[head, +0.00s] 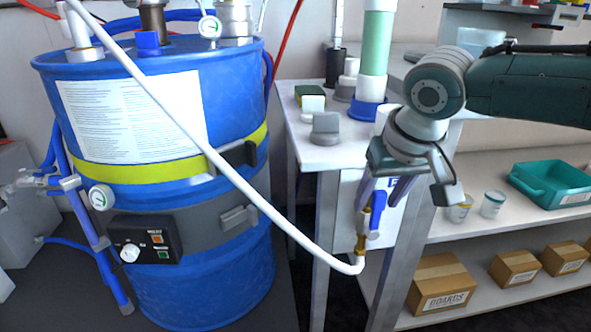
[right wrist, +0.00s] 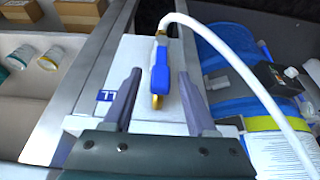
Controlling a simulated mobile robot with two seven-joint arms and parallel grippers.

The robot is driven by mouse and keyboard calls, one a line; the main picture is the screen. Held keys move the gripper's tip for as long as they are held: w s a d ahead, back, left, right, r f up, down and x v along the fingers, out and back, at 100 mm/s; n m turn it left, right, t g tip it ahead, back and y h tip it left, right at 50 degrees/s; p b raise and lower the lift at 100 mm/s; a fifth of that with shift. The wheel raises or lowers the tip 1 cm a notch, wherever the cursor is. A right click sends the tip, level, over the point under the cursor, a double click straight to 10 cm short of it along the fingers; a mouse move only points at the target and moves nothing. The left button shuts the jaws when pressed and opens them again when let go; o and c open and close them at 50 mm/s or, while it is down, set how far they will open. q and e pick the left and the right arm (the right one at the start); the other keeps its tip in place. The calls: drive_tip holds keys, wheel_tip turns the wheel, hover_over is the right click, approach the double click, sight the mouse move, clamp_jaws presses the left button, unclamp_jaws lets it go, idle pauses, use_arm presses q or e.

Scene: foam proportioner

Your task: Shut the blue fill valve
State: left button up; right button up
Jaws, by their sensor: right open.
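The blue fill valve handle (head: 377,212) is on a brass fitting (head: 362,236) at the end of a white hose, in front of the bench's white side panel. The handle stands upright, roughly along the fitting. My right gripper (head: 382,197) is open and points down at the valve, its fingers partly overlapping it in the head view. In the right wrist view, the blue handle (right wrist: 160,72) lies between the two spread fingers, with a gap on each side. I see no finger touching it. My left gripper is not in view.
A blue drum (head: 225,115) with gauges and a control box stands at left. The white hose (head: 240,185) arcs across its front. Bench legs (head: 325,250) stand close to the valve. Shelves at right hold boxes (head: 442,283) and a teal tray (head: 553,184).

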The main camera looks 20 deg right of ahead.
clamp_jaws()
idle(0.5)
idle(0.9)
